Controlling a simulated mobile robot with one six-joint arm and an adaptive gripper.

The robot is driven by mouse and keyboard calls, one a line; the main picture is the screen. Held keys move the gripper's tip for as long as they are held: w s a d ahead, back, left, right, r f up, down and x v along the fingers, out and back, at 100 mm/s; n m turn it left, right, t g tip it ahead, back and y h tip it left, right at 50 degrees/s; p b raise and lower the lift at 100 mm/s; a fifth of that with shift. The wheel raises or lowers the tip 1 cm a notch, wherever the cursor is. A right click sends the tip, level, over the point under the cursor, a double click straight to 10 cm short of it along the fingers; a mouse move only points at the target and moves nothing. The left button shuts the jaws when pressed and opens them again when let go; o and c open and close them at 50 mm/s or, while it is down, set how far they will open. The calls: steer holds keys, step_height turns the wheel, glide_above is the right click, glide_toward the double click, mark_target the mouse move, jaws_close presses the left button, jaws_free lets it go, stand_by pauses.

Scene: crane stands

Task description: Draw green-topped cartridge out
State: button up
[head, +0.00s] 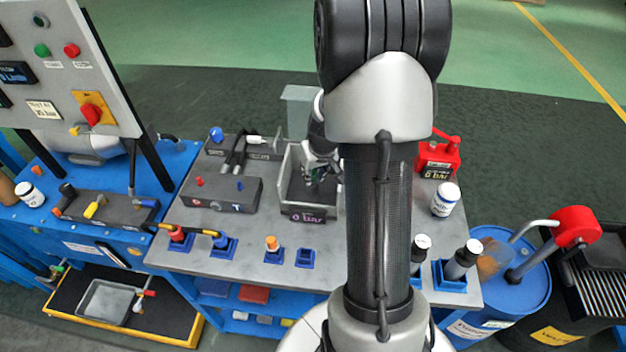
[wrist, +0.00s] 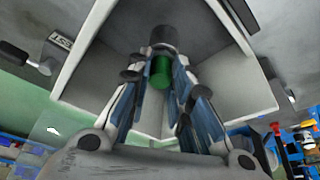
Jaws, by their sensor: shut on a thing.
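The green-topped cartridge (wrist: 161,73) shows in the wrist view between my fingers, its green part toward the camera and a dark round part beyond it. My gripper (wrist: 160,66) is shut on it. In the head view my gripper (head: 318,175) reaches down into the open grey box (head: 303,209), which has a "0 bar" label on its front. The box's pale walls surround the fingers in the wrist view. My fingers hide most of the cartridge in the head view. I cannot tell whether its lower end is seated.
An orange-topped piece (head: 272,243) stands in a blue holder, beside an empty-looking blue holder (head: 306,259). A dark block (head: 221,191) with knobs is left of the box. A red device (head: 437,158) and a white bottle (head: 446,199) stand right of my arm.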

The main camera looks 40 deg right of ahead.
mark_target(313, 173)
jaws_close()
steer(key=shift+r, duration=0.15)
steer(key=shift+r+p, duration=2.55)
steer(key=shift+r, duration=0.75)
